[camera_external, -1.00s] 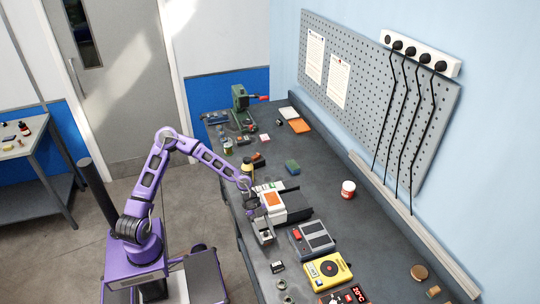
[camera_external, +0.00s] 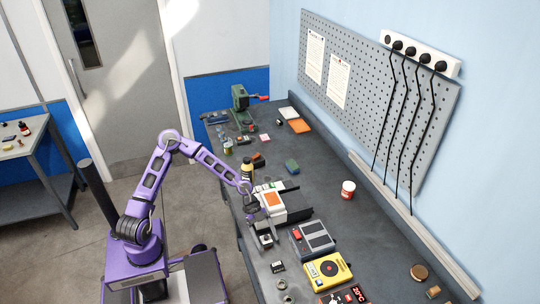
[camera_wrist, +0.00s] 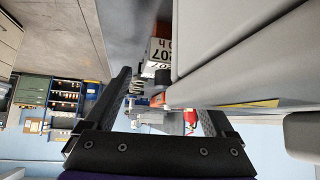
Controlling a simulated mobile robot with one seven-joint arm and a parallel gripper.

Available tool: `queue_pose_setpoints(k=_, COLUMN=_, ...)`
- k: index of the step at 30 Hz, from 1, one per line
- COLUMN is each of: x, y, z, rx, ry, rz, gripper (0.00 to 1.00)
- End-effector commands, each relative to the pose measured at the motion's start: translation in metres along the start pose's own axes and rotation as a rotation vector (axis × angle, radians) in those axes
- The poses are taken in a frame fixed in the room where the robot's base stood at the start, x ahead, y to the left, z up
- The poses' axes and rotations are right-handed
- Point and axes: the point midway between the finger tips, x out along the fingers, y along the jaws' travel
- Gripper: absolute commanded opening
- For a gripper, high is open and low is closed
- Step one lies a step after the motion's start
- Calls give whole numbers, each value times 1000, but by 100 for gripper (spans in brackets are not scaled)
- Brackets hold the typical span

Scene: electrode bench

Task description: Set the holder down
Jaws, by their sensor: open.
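My gripper (camera_external: 258,222) is low over the near edge of the bench, beside a white box with an orange top (camera_external: 273,201). In the wrist view my gripper (camera_wrist: 165,92) has its two dark fingers spread apart, with nothing clamped between them. A small grey metal piece (camera_external: 265,240) is at the bench edge just below the gripper. It may be the holder, but it is too small to tell, and I cannot tell whether the fingers touch it. A large grey surface (camera_wrist: 255,45) fills the right of the wrist view, very close to the fingers.
A grey device (camera_external: 312,238) and a yellow meter (camera_external: 328,270) stand just right of the gripper. A yellow-capped bottle (camera_external: 247,168) is behind it. A red-and-white jar (camera_external: 348,189) stands farther back. The bench (camera_external: 325,177) is clear around the jar.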

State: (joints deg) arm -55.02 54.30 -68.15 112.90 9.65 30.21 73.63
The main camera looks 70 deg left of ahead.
Motion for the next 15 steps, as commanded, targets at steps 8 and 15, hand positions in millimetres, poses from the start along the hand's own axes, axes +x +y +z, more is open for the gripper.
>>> queue_pose_setpoints(k=8, x=-41, y=-2, z=-1, rx=-3, ry=0, rz=-6, gripper=89)
queue_pose_setpoints(k=15, x=-92, y=-1, z=-1, rx=-2, ry=0, rz=-4, gripper=89)
